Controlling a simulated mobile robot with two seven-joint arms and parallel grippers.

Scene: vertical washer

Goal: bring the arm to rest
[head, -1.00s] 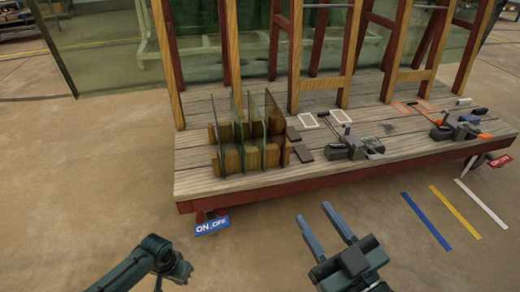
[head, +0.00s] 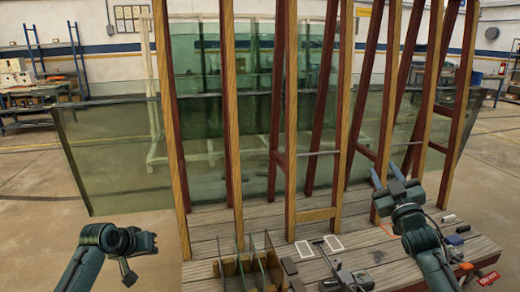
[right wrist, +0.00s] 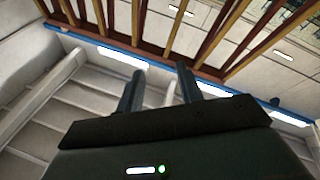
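My right gripper (head: 387,172) is raised in front of the wooden rack at the right of the head view. Its two fingers stand apart with nothing between them. In the right wrist view the same gripper (right wrist: 158,85) shows two separate fingers, pointing up toward the ceiling and the rack's posts. My left arm (head: 100,245) comes in at the lower left of the head view, in front of the floor; its gripper's fingers cannot be made out.
The rack's posts (head: 232,110) rise from a plank platform (head: 207,228). A slotted wooden holder (head: 232,268) with upright glass panes stands on it. A clamp tool (head: 348,278) lies beside it. A large glass sheet (head: 110,150) stands behind.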

